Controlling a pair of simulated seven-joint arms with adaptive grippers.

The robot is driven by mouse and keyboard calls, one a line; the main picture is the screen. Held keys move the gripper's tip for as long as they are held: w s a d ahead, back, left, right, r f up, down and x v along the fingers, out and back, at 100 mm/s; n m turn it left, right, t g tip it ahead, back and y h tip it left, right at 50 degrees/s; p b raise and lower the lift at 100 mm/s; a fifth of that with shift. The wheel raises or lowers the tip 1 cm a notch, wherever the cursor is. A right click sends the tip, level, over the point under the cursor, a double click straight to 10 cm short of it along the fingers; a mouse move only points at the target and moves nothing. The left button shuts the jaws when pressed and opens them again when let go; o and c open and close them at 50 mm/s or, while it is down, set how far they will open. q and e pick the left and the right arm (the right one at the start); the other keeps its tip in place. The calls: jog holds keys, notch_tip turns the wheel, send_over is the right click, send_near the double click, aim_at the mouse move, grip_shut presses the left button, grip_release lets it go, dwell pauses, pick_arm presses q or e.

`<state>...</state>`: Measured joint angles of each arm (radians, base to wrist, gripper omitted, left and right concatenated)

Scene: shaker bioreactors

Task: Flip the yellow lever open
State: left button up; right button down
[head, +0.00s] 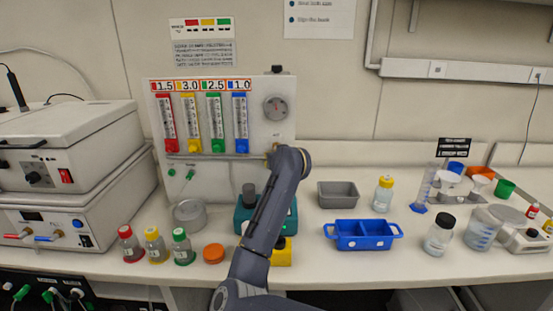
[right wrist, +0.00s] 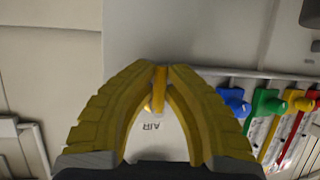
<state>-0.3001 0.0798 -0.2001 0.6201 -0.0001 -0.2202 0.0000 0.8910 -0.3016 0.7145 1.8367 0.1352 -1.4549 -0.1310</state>
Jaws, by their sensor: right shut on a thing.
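The yellow lever (right wrist: 159,88) shows in the right wrist view, beside the "AIR" label on the pale panel (right wrist: 143,32). My right gripper (right wrist: 161,70) has its yellow fingers shut on the lever, with the fingertips on either side of it. In the head view my right arm reaches up to the lower right of the flow meter panel (head: 255,125). There the lever is mostly hidden by my wrist. My left gripper is in neither view.
Flow tubes with red, yellow, green and blue knobs (head: 241,146) stand just left of my gripper. A round gauge (head: 275,107) is above it. Below are a teal device (head: 243,217), capped bottles (head: 155,245) and a blue tray (head: 361,236).

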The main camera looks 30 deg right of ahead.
aim_at(275, 131)
jog(key=c, duration=1.4)
grip_release()
jog(key=shift+c, duration=0.2)
jog(key=shift+r, duration=5)
